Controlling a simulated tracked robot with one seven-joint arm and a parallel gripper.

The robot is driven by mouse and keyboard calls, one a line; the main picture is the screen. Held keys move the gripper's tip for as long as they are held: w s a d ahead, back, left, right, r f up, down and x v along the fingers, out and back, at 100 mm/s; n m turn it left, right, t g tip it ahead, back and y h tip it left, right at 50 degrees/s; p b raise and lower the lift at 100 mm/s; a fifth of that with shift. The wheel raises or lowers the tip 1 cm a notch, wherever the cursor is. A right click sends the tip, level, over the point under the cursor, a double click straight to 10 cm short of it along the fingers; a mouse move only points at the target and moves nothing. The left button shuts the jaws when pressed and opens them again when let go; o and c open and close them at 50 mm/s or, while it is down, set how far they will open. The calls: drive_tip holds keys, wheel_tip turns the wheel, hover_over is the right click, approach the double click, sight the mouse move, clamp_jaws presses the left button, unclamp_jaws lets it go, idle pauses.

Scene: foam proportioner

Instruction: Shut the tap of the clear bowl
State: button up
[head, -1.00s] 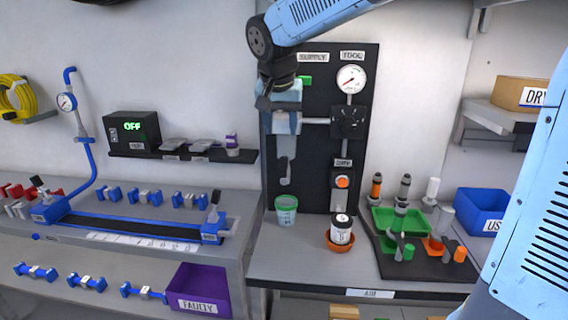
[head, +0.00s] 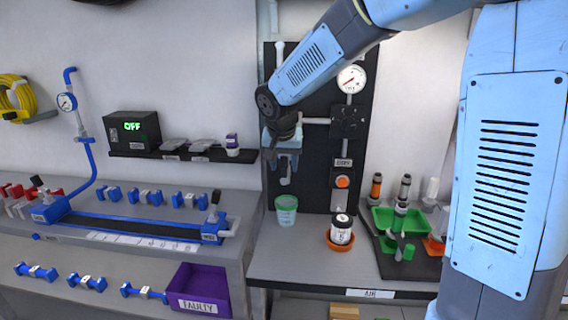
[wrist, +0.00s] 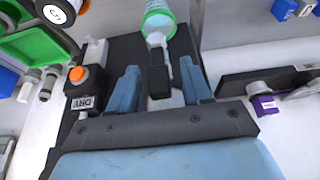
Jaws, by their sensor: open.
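The clear bowl hangs on the dark panel and is mostly hidden behind my gripper in the head view. Its pale lower end with the outlet (head: 285,180) shows just below the gripper. In the wrist view a dark, block-like piece, apparently the tap lever (wrist: 160,80), lies between my fingers, with a pale spout (wrist: 157,41) beyond it. My gripper (head: 283,163) is open, and its two blue fingers (wrist: 160,88) stand on either side of the dark piece with gaps. I cannot tell whether the tap is open. A green-rimmed cup (head: 286,208) stands below the outlet.
The dark panel (head: 315,190) carries a round gauge (head: 351,79) and an orange button (head: 342,182) marked DRY. A black-lidded jar (head: 341,228) sits in an orange dish. A green tray (head: 385,220) stands to the right, and a shelf (head: 180,153) lies left.

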drive_tip(key=shift+f, duration=0.1)
drive_tip(key=shift+c, duration=0.3)
clamp_jaws()
idle(0.4)
